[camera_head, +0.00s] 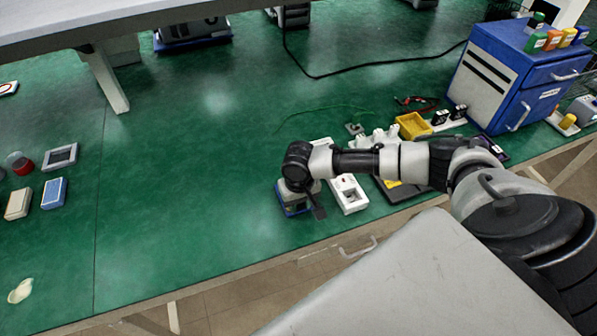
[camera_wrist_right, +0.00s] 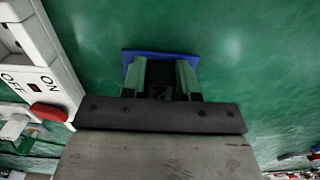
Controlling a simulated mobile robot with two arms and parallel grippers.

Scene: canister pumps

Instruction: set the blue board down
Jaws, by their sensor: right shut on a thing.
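The blue board (camera_head: 291,213) is at the middle of the green bench, close to its front edge, and mostly covered by my right gripper (camera_head: 300,182). In the right wrist view a blue edge of the board (camera_wrist_right: 160,52) shows beyond the fingertips. My right gripper (camera_wrist_right: 160,78) points down and is shut on the board, with a dark part of it between the fingers. I cannot tell whether the board touches the bench top. My left gripper is not in view.
A white switch box (camera_head: 348,194) marked ON and OFF stands close to the right of the board. A yellow bin (camera_head: 412,126) and a blue drawer cabinet (camera_head: 512,80) are further right. Small boxes (camera_head: 54,193) lie far left. The green top (camera_head: 190,200) left of the board is clear.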

